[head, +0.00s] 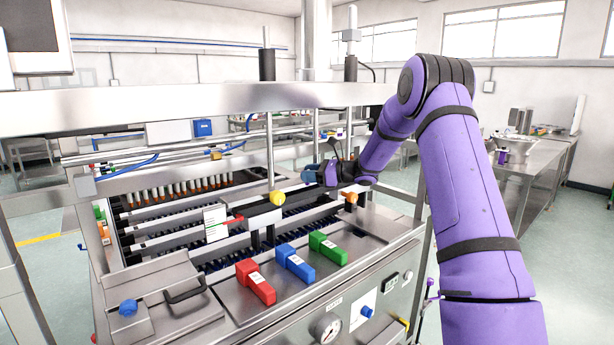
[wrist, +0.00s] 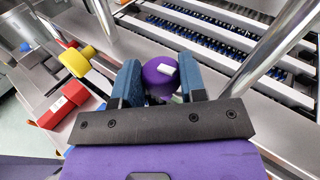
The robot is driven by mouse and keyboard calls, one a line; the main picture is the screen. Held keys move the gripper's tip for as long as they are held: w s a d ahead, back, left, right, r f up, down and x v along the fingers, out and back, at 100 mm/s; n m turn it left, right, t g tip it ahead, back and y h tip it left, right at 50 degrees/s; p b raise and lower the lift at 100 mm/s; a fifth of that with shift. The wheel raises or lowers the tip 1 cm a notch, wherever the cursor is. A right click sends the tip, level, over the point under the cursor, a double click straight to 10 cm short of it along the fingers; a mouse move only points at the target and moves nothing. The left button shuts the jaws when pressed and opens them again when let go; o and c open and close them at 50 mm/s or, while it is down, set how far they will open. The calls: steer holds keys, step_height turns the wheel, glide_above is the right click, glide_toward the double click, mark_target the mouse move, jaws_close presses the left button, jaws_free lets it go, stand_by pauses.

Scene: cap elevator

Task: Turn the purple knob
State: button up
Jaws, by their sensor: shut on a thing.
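The purple knob (wrist: 160,76) shows in the wrist view as a round knob with a white mark on its face. It sits between the two blue fingers of my gripper (wrist: 160,84), which are shut on it from left and right. In the head view my gripper (head: 322,173) is at the machine's far right side, at the end of my purple arm. The knob cannot be made out there.
A yellow knob (head: 277,198) and an orange knob (head: 349,197) are near my gripper. Red (head: 256,282), blue (head: 295,263) and green (head: 327,248) blocks lie on the front panel. A metal post (wrist: 265,50) rises close to the right of my gripper.

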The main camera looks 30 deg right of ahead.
steer(key=shift+w+d+f+m+t+y, duration=0.15)
steer(key=shift+d+m+t+y, duration=0.3)
steer(key=shift+m, duration=0.45)
steer(key=shift+d+f+m+t+y, duration=0.1)
steer(key=shift+d+m+t+y, duration=0.3)
steer(key=shift+m, duration=0.5)
steer(key=o, duration=0.9)
steer(key=v, duration=1)
steer(key=shift+s+d, duration=0.25)
steer(key=shift+s, duration=0.05)
